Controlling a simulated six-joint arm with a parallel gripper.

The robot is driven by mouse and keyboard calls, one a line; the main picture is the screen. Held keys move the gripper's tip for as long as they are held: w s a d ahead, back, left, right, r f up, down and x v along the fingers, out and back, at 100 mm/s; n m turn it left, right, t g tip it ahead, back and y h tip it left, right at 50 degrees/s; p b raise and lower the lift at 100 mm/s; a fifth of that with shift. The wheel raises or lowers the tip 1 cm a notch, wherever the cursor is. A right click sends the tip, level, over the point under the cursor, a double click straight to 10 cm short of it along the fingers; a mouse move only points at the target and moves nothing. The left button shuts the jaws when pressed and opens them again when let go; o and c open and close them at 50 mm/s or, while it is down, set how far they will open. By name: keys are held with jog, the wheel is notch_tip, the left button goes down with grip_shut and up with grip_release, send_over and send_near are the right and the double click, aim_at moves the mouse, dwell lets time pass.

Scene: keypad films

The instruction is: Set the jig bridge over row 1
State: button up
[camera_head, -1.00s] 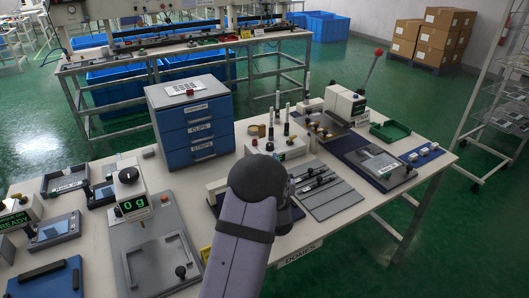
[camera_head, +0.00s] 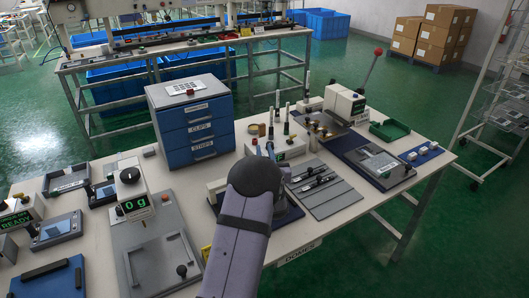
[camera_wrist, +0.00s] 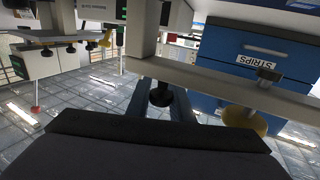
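A pale beam with knobs, apparently the jig bridge (camera_wrist: 215,78), crosses the wrist view, which appears upside down. A black knob (camera_wrist: 160,95) stands on it between the two blue-grey fingers of my gripper (camera_wrist: 160,106); I cannot tell whether they press on it. In the head view a pale piece, likely the bridge's end (camera_head: 215,186), shows left of my wrist above a dark blue base (camera_head: 285,215). My arm hides the fingers and most of the base there, so row 1 cannot be made out.
A blue drawer cabinet (camera_head: 193,122) stands behind. Several upright tools stand behind my wrist.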

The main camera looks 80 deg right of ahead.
jog(key=s+a+b, duration=0.1)
jog(key=s+a, duration=0.4)
grip_shut()
jog(key=o, duration=1)
grip_release()
jog(key=shift+a, duration=0.1)
jog(key=shift+b+v, duration=0.7)
jog(key=shift+v, duration=2.85)
